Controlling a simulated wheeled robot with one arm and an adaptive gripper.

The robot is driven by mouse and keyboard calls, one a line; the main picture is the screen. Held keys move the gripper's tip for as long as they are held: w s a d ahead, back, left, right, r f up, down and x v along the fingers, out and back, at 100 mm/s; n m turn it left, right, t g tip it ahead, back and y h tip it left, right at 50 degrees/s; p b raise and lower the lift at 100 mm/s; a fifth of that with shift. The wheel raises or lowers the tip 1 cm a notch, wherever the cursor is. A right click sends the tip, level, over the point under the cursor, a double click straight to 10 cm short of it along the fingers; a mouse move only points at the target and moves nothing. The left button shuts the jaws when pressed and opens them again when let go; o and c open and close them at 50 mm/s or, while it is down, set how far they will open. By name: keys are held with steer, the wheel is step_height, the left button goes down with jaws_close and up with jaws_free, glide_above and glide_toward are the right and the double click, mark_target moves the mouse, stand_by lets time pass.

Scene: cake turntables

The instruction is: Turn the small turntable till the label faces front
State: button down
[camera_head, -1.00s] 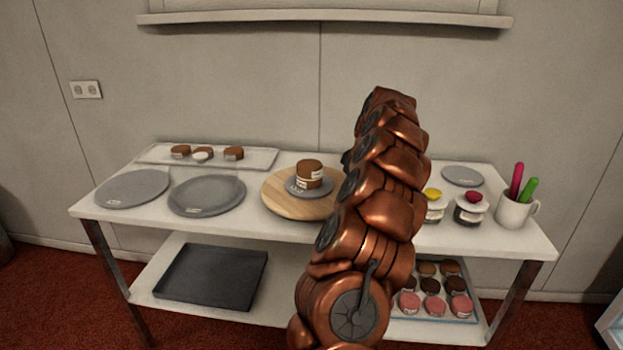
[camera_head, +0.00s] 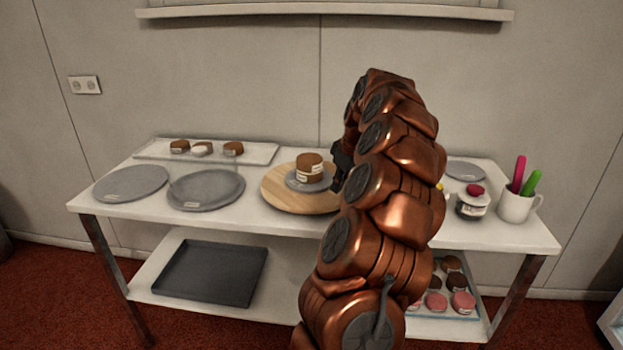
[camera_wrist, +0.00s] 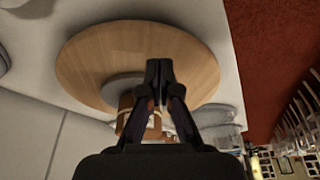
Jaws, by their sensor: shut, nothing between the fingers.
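The small grey turntable (camera_head: 296,183) sits on a round wooden board (camera_head: 283,200) in the middle of the table. A brown cake with a pale label (camera_head: 309,174) stands on it; the label shows toward the front. My gripper (camera_head: 338,168) is at the right edge of the small turntable, partly hidden by my arm. In the wrist view my gripper (camera_wrist: 159,70) is shut and empty, over the wooden board (camera_wrist: 90,65) and the edge of the small turntable (camera_wrist: 118,88). The cake (camera_wrist: 125,110) is partly hidden behind the fingers. I cannot tell whether the fingers touch the turntable.
Two larger grey turntables (camera_head: 130,184) (camera_head: 206,190) stand at the left. A white tray (camera_head: 260,155) with small cakes is behind them. At the right are a jar (camera_head: 472,204), a mug with colored handles (camera_head: 514,208) and a grey disc (camera_head: 466,171). My arm hides part of the table.

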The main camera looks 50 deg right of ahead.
mark_target(317, 204)
steer(key=shift+a+b, duration=0.45)
steer(key=shift+a, duration=1)
steer(key=w+a, duration=0.4)
steer(key=w, duration=0.1)
steer(key=shift+w+a, duration=0.35)
steer(key=shift+a, duration=0.05)
steer(key=shift+f, duration=0.25)
steer(key=shift+f+b, duration=0.45)
steer(key=shift+f, duration=0.75)
steer(key=shift+s+d, duration=0.1)
steer(key=shift+s+d, duration=1.5)
